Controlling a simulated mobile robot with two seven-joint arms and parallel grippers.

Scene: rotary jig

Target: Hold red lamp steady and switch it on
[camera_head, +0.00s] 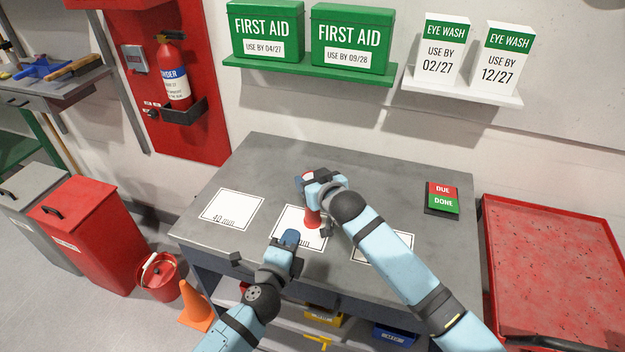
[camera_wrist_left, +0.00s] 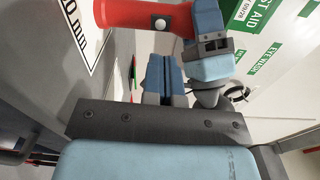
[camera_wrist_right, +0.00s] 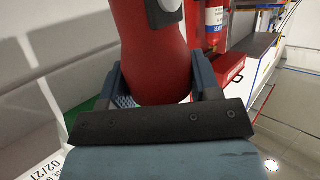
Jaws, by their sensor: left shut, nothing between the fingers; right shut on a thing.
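The red lamp (camera_head: 312,217) stands on the middle white card of the grey table. My right gripper (camera_head: 316,182) is shut around its upper part; in the right wrist view the fingers lie on both sides of the red body (camera_wrist_right: 155,50). In the left wrist view the lamp (camera_wrist_left: 130,14) lies across the top and has a small round pale button (camera_wrist_left: 160,23) on its side. My left gripper (camera_head: 290,237) is shut and empty, in front of the lamp. Its fingertips (camera_wrist_left: 163,62) point towards the button with a visible gap. I cannot tell whether the lamp is lit.
A DUE/DONE plate (camera_head: 442,198) lies at the right. A red tray table (camera_head: 550,260) stands beyond the right edge.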

